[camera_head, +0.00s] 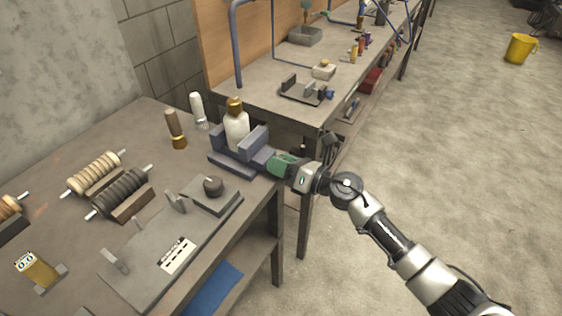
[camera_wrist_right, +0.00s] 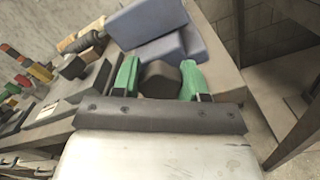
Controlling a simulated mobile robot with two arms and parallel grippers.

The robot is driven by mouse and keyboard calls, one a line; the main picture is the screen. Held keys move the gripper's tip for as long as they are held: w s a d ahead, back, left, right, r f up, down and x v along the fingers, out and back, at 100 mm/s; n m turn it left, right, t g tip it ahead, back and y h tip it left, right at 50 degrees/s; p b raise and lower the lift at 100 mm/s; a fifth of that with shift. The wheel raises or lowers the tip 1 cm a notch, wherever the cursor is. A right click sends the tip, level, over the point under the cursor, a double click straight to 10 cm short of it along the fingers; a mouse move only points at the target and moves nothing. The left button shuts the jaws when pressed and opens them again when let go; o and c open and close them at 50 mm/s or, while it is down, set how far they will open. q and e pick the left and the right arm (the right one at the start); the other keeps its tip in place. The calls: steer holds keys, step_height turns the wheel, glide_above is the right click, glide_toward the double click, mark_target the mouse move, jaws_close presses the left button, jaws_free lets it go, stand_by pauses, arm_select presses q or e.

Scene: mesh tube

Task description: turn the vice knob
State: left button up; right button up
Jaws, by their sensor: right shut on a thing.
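The vice (camera_head: 230,163) is blue-grey and sits at the right edge of the near workbench. A white bottle-shaped piece with a gold top (camera_head: 237,125) stands upright between its jaws. My right gripper (camera_head: 277,163) reaches the vice's right end from the right. In the right wrist view its green fingers (camera_wrist_right: 160,82) are shut on the dark vice knob (camera_wrist_right: 160,78), one on each side. The blue-grey vice body (camera_wrist_right: 155,22) shows just beyond. In the head view the knob is hidden by the fingers. My left gripper is not in view.
The near bench (camera_head: 60,207) also holds wire coils (camera_head: 118,193), a grey plate fixture (camera_head: 160,255), a brown-handled piece (camera_head: 174,128) and a white bottle (camera_head: 197,108). A second bench (camera_head: 300,112) stands behind. Open floor (camera_head: 450,150) lies to the right.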

steer(key=o, duration=0.9)
steer(key=shift+o, duration=0.2)
